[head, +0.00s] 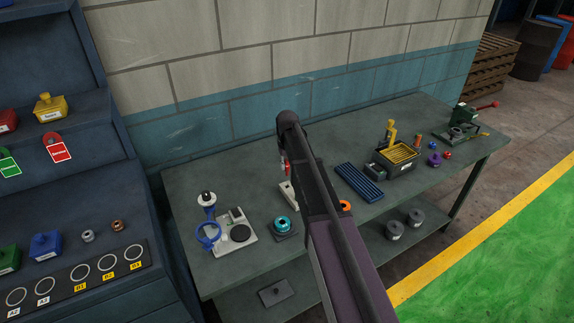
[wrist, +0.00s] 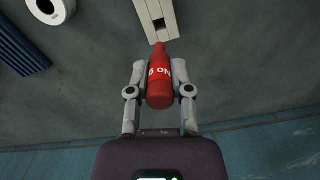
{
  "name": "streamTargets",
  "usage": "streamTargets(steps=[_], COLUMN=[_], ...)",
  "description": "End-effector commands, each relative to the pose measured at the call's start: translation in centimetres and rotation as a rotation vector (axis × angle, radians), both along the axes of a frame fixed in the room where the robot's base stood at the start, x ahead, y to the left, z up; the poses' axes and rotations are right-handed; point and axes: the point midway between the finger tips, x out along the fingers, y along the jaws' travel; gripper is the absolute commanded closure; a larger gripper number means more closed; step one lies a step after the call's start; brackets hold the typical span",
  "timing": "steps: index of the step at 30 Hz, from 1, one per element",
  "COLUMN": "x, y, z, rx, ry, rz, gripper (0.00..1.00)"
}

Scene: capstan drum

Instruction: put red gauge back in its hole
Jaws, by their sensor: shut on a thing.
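My gripper (wrist: 159,68) is shut on the red gauge (wrist: 160,88), a red piece with white lettering and a narrower far end. In the wrist view the gauge's narrow end meets the near end of a cream block (wrist: 153,8) in the picture. I cannot tell whether they touch. In the head view the red gauge (head: 284,163) shows small beside my arm, above the cream block (head: 286,189) on the bench. My arm hides part of the block.
A blue ribbed tray (head: 359,182) lies right of my arm; it also shows in the wrist view (wrist: 18,52). A teal round part (head: 282,223) and a scale-like stand (head: 237,235) are on the left. A dark bin (head: 393,163) with yellow slats stands further right. The wall is behind.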

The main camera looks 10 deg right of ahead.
Motion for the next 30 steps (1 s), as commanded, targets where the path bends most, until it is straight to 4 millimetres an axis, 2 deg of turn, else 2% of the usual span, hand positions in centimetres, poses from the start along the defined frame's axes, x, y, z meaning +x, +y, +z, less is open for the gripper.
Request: streamTargets(steps=[8, 30], x=[0.0, 0.0], y=[0.0, -0.1], z=[-0.4, -3.3], rx=[0.0, 0.0], ry=[0.0, 0.0], rz=[0.0, -0.001], gripper=[1.0, 1.0])
